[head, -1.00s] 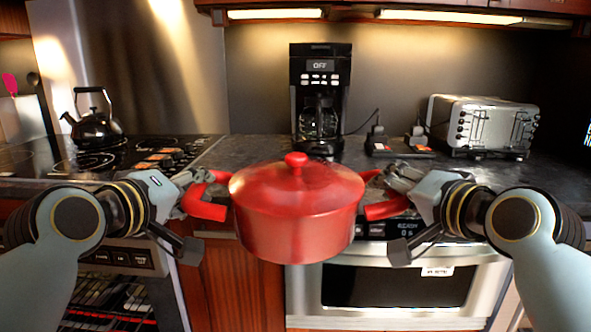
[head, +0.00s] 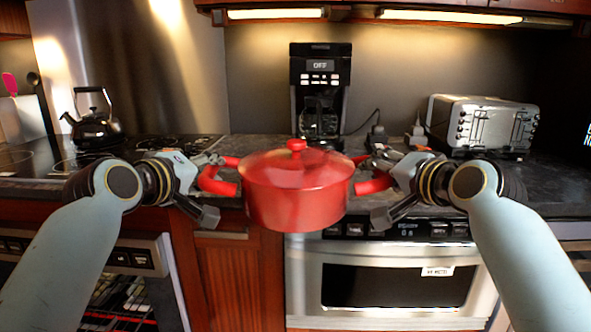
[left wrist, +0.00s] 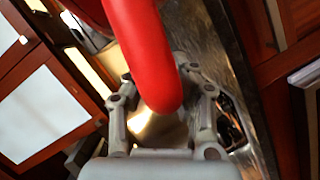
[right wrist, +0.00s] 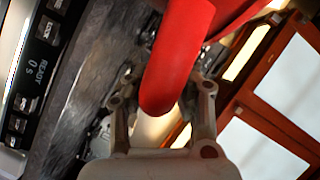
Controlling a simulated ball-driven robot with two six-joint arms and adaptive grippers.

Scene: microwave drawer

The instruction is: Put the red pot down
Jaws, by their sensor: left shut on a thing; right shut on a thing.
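The red pot (head: 297,195), with its red lid on, is held level between my two arms at the front edge of the dark countertop (head: 255,150). My left gripper (head: 215,170) is shut on the pot's left handle, a red loop that fills the left wrist view (left wrist: 150,60). My right gripper (head: 380,168) is shut on the right handle, which also shows in the right wrist view (right wrist: 175,60). The pot's base appears in front of the counter edge; whether it touches anything is hard to tell.
A coffee maker (head: 320,95) stands behind the pot. A toaster oven (head: 485,125) is at the right, and a black kettle (head: 93,125) is on the stovetop (head: 25,165) at the left. Below the counter is the microwave drawer (head: 395,285). Countertop between coffee maker and pot looks clear.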

